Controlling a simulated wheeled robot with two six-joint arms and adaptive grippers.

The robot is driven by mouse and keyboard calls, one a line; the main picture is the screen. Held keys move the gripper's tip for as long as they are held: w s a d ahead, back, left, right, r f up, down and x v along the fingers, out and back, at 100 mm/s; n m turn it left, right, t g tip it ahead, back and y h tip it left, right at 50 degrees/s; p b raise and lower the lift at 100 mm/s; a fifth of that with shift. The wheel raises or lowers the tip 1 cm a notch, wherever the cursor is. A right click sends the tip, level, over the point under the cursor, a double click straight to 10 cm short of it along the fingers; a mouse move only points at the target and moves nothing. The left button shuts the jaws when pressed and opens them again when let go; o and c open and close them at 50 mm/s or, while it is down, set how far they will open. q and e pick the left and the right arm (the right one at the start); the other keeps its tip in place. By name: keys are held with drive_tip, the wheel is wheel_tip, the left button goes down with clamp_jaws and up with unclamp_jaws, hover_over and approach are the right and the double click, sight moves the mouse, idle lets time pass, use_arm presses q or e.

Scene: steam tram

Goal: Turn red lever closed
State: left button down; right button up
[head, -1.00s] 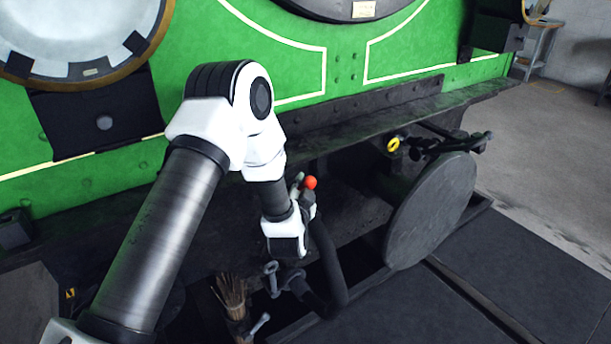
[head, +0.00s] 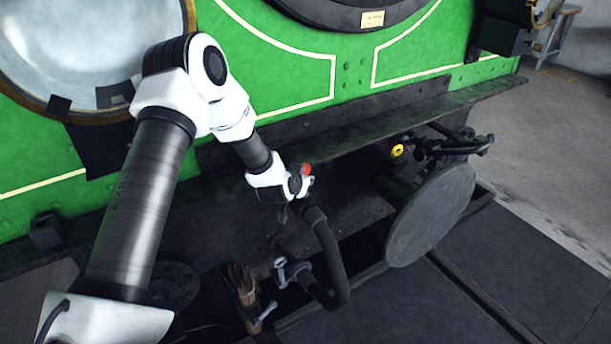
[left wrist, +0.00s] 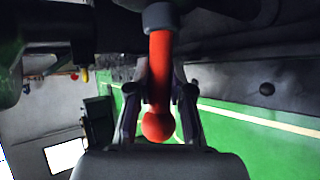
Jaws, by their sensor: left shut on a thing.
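The red lever (left wrist: 160,80) shows in the left wrist view as a red rod with a round red knob, joined to a grey collar at the top. My left gripper (left wrist: 160,100) is shut on the red lever, with a dark finger on each side of the rod. In the head view the red lever (head: 306,169) is a small red spot at the tip of my left gripper (head: 301,182), above the black hose on the tram's front beam. Most of the lever is hidden there by the gripper. My right gripper is not in view.
A thick black hose (head: 330,255) hangs below the gripper. A round dark buffer (head: 432,215) stands to the right, with a yellow ring (head: 398,151) above it. The green tram front (head: 290,85) is behind the arm.

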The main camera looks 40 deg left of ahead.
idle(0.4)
use_arm(q)
drive_tip(key=c, duration=1.3)
unclamp_jaws()
drive_tip(key=shift+a, duration=0.1)
drive_tip(key=v, duration=1.2)
drive_tip(key=shift+a+r, duration=0.1)
drive_tip(key=shift+r, duration=0.05)
